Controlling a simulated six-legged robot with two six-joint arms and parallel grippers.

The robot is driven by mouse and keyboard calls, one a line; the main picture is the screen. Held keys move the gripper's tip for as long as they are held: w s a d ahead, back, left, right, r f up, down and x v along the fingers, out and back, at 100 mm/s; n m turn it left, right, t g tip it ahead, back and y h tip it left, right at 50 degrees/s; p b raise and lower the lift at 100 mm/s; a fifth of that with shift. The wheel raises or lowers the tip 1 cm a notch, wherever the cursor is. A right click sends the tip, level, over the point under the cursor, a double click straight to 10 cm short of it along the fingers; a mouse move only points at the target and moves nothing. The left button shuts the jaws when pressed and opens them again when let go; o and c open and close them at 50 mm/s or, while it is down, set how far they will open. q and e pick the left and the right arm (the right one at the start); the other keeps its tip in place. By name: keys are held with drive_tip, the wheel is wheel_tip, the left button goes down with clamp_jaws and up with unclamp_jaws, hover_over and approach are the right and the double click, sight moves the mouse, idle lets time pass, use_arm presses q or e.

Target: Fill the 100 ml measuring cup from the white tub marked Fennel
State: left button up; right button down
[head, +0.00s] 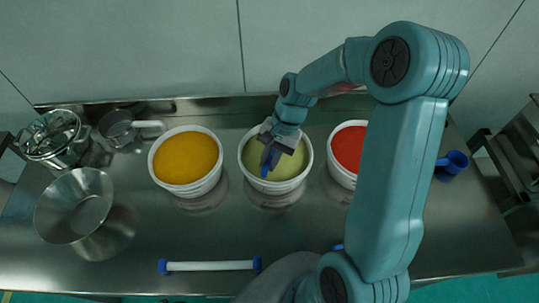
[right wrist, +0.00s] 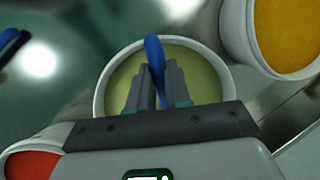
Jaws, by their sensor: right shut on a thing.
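A white tub (head: 245,172) of yellow-green powder stands mid-table; no label shows. My right gripper (head: 270,155) is over this tub, pointing down, shut on a slim blue piece (head: 267,168) that looks like a measuring cup's handle. In the right wrist view the blue piece (right wrist: 154,55) stands between the two fingers, with the green tub (right wrist: 100,88) behind it. The cup's bowl is not visible; I cannot tell whether it is in the powder. Another blue cup (head: 455,160) lies at the right of the table. My left gripper is not in view.
A white tub of yellow powder (head: 186,157) stands left of the green one, a tub of red powder (head: 347,148) right. Further left are a steel bowl (head: 66,222), a clamped jar (head: 52,138) and a sieve (head: 120,128). A white rod with blue ends (head: 210,266) lies in front.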

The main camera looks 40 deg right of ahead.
drive_tip(key=shift+s+a+r+h, duration=0.1)
drive_tip(key=shift+a+r+h, duration=0.1)
drive_tip(key=shift+a+h, duration=0.15)
drive_tip(key=shift+s+a+r+t+h, duration=0.3)
drive_tip(key=shift+r+t+h, duration=0.1)
drive_tip(key=shift+r+h, duration=0.15)
drive_tip(key=shift+s+a+r+t+h, duration=0.15)
drive_tip(key=shift+s+r+t+h, duration=0.1)
drive_tip(key=shift+r+t+h, duration=0.2)
drive_tip(key=shift+a+r+h+b, duration=0.1)
drive_tip(key=shift+h+b, duration=0.15)
drive_tip(key=shift+b, duration=0.1)
drive_tip(key=shift+w+r, duration=0.15)
drive_tip(key=shift+w, duration=0.05)
drive_tip(key=shift+s+a+r+h, duration=0.1)
drive_tip(key=shift+s+r+h, duration=0.1)
drive_tip(key=shift+h, duration=0.1)
drive_tip(key=shift+w+f+n, duration=0.1)
drive_tip(key=shift+w+n, duration=0.05)
drive_tip(key=shift+n, duration=0.15)
